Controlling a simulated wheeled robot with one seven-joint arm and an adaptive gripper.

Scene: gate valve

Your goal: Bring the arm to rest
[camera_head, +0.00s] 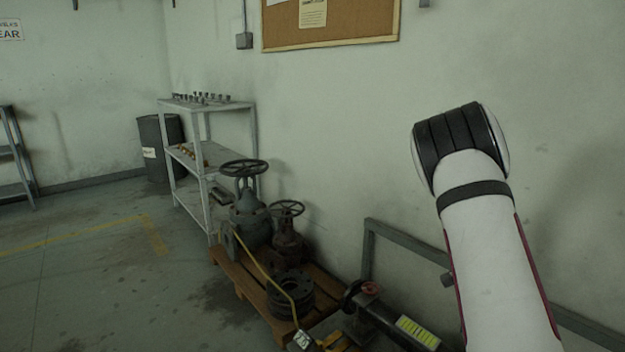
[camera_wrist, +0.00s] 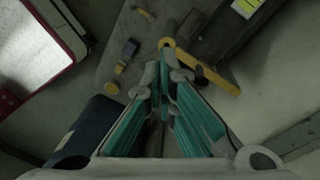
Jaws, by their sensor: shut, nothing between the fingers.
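My arm shows at the right of the head view as a white link with a black joint, raised in front of the wall. My gripper (camera_wrist: 163,80) shows in the wrist view with its grey fingertips together and teal finger pads. Nothing is between the fingers. The gripper does not show in the head view.
A wooden pallet (camera_head: 240,287) on the floor carries valves with handwheels (camera_head: 244,168). A grey shelf (camera_head: 205,104) and a dark bin (camera_head: 158,150) stand behind. A low metal rail (camera_head: 400,232) runs along the wall at right. Open floor lies at left.

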